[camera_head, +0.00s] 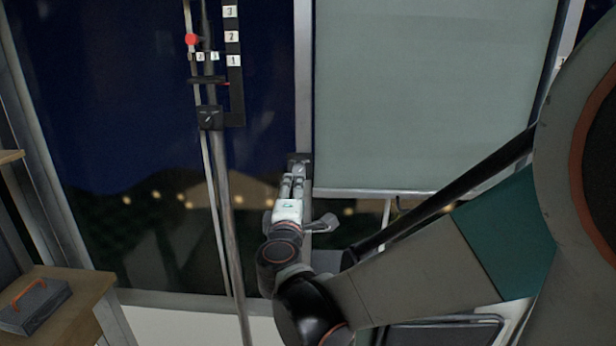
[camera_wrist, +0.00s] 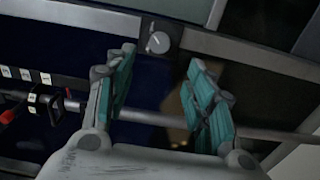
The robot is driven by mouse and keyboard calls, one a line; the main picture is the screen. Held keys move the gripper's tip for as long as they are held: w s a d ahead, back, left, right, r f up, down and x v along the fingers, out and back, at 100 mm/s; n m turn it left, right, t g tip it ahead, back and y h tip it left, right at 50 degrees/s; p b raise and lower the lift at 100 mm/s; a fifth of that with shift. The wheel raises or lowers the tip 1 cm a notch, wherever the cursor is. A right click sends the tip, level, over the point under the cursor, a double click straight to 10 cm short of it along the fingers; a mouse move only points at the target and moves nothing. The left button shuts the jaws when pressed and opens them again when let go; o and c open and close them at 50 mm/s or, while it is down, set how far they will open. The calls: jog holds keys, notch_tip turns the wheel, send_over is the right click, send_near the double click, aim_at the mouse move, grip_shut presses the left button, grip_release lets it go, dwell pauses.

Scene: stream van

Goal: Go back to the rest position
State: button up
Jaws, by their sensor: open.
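My gripper (camera_wrist: 160,95) is open and empty in the wrist view, its two teal-padded fingers spread apart. A small dark plate with a round grey knob (camera_wrist: 158,42) shows beyond and between the fingertips. In the head view, my gripper (camera_head: 297,175) points up and away in front of the window post, with its tips close to a small dark plate (camera_head: 299,158) on that post. Whether the fingers touch the plate cannot be told.
A metal pole (camera_head: 222,190) stands left of my arm, carrying a black bracket with numbered labels (camera_head: 232,37) and a red knob (camera_head: 191,39). A pale blind (camera_head: 430,95) hangs at right. A wooden surface (camera_head: 75,300) at lower left holds a grey box with an orange handle (camera_head: 35,305).

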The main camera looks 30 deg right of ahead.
jog(key=shift+s, duration=0.2)
jog(key=s+f+m+g+y+b, duration=0.3)
jog(key=s+f+m+g, duration=0.2)
jog(key=s+f+m, duration=0.3)
jog(key=s+a+f+m+g+y+b, duration=0.3)
jog(key=s+a+f+y, duration=0.4)
jog(key=s+a, duration=0.5)
jog(key=shift+s+a+f, duration=0.3)
jog(key=shift+s+f, duration=0.15)
jog(key=shift+f, duration=0.15)
